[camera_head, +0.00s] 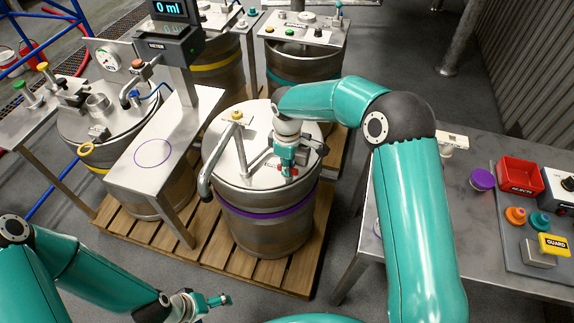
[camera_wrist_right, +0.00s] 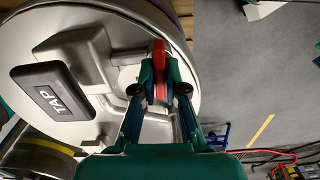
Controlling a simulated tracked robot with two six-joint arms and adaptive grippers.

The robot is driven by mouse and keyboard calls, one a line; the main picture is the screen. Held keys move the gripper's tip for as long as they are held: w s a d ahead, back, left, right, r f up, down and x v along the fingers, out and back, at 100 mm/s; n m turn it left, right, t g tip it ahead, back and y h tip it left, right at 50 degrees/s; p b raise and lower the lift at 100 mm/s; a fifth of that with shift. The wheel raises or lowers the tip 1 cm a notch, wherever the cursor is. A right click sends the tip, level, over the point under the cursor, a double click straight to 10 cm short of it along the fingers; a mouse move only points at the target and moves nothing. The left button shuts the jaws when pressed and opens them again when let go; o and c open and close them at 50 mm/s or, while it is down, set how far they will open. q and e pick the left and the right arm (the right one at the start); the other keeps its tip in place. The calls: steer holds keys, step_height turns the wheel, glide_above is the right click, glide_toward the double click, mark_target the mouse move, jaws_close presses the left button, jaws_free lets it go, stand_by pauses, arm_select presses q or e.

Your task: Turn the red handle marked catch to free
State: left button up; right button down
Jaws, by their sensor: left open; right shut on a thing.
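The red handle (camera_wrist_right: 159,68) stands on the lid of the purple-banded drum (camera_head: 262,230). In the right wrist view my right gripper (camera_wrist_right: 160,84) is shut on it, one finger on each side. In the head view the right gripper (camera_head: 286,158) reaches down onto the lid, and a little red (camera_head: 291,172) shows beside its fingers. No catch marking can be read, and the fingers hide part of the handle. My left gripper (camera_head: 212,301) is open and empty, low in front of the pallet.
A black block marked TAP (camera_wrist_right: 54,92) sits beside the handle. A bent metal pipe (camera_head: 218,158) rises on the drum's left. A steel stand with a meter (camera_head: 172,35) is farther left. A side table (camera_head: 470,240) with a red bin (camera_head: 519,177) stands right.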

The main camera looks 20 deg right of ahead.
steer(key=shift+n, duration=0.5)
steer(key=c, duration=1.2)
jaws_free()
step_height(320, 180, up, 12)
steer(key=shift+d, duration=0.15)
